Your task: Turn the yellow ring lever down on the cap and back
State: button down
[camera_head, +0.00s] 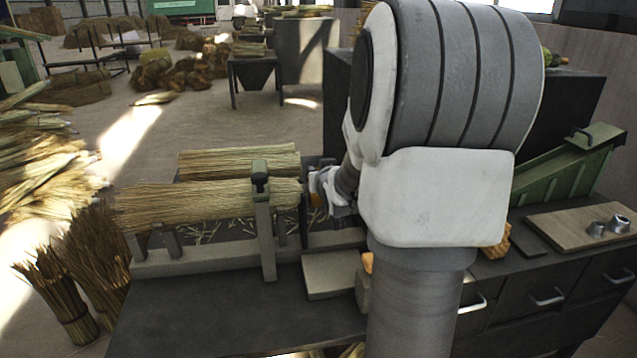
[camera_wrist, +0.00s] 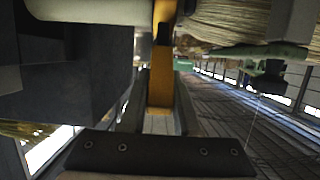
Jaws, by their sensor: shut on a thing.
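The yellow ring lever (camera_wrist: 162,62) runs down the middle of the wrist view, from the top edge to between my fingers. My gripper (camera_wrist: 160,105) is shut on it, with one dark finger on each side. In the head view my gripper (camera_head: 338,195) is at the right end of the broom straw bundle (camera_head: 210,203), partly hidden by my own arm. A small orange-yellow patch (camera_head: 315,198) shows beside it. The cap cannot be made out clearly. The bundle lies level in a grey holder (camera_head: 262,228) with an upright clamp post.
A second straw bundle (camera_head: 240,162) lies behind the first. A grey block (camera_head: 333,275) sits on the dark bench (camera_head: 200,310) in front. At the right are a green sloped tool (camera_head: 572,165) and a wooden board (camera_head: 570,228) with metal nuts. My arm hides the bench's middle.

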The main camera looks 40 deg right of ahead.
jog(key=shift+s+a+f+t+h+b, duration=0.25)
jog(key=shift+s+f+t+b, duration=0.3)
jog(key=shift+b, duration=1.3)
jog(key=shift+s+a+f+t+h+b, duration=0.25)
jog(key=shift+s+f+t+b, duration=0.3)
jog(key=shift+b, duration=1.3)
jog(key=shift+w+f, duration=0.1)
jog(key=c, duration=0.6)
grip_release()
jog(key=shift+c, duration=0.2)
